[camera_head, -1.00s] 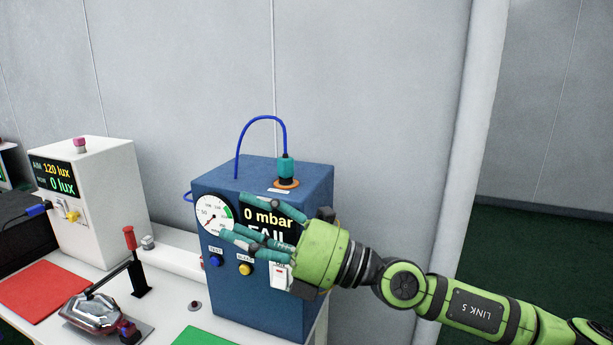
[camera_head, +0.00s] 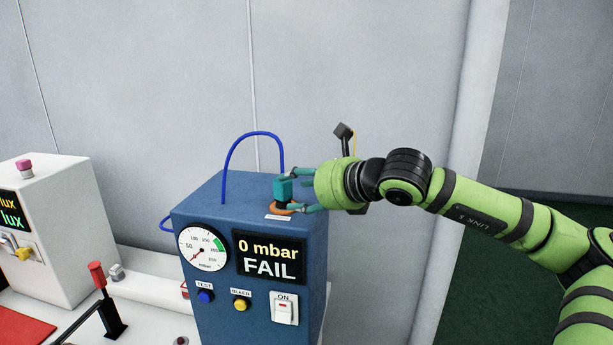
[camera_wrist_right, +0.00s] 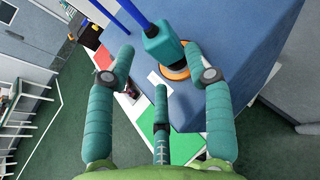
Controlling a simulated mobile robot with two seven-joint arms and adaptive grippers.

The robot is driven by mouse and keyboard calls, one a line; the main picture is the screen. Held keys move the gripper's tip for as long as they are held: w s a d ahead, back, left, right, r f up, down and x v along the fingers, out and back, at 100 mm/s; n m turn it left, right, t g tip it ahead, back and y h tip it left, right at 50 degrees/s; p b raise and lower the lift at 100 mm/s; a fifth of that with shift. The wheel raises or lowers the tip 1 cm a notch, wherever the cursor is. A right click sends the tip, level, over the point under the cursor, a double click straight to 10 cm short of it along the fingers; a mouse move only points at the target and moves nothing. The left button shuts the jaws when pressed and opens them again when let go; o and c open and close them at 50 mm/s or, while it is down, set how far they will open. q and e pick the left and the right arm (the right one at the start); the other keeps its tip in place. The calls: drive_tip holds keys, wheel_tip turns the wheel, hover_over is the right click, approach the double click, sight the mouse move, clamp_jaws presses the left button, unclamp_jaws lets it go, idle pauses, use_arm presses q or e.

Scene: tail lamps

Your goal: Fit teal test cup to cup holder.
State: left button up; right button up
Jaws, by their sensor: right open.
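The teal test cup (camera_head: 282,190) stands on top of the blue tester box (camera_head: 215,200), over an orange ring (camera_head: 290,207). In the right wrist view the cup (camera_wrist_right: 163,43) is beyond my fingertips, with the orange ring (camera_wrist_right: 178,72) at its base. A blue hose (camera_head: 250,134) runs to the cup. My right gripper (camera_head: 293,190) is open, with its teal fingers reaching to the cup from the right; I cannot tell whether they touch it. Which part is the cup holder is not clear. My left gripper is not in view.
The tester front has a gauge (camera_head: 203,249), a screen reading 0 mbar FAIL (camera_head: 270,257), buttons and a switch (camera_head: 284,308). A white box (camera_head: 45,230) and a red-handled lever (camera_head: 105,295) stand to the left. A grey wall is behind.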

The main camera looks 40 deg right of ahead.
sight(286, 184)
drive_tip(key=x, duration=0.3)
drive_tip(key=shift+w+a+r+p, duration=0.1)
drive_tip(key=shift+a+p, duration=0.05)
drive_tip(key=shift+p, duration=0.25)
drive_tip(key=shift+w, duration=0.2)
drive_tip(key=shift+s, duration=0.1)
drive_tip(key=c, duration=0.8)
drive_tip(key=shift+o, duration=0.4)
clamp_jaws()
drive_tip(key=shift+r, duration=0.4)
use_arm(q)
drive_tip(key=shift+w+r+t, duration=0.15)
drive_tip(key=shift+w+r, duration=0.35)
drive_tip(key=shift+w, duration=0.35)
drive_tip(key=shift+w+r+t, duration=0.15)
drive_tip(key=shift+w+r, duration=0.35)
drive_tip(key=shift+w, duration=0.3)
use_arm(e)
drive_tip(key=shift+r, duration=0.55)
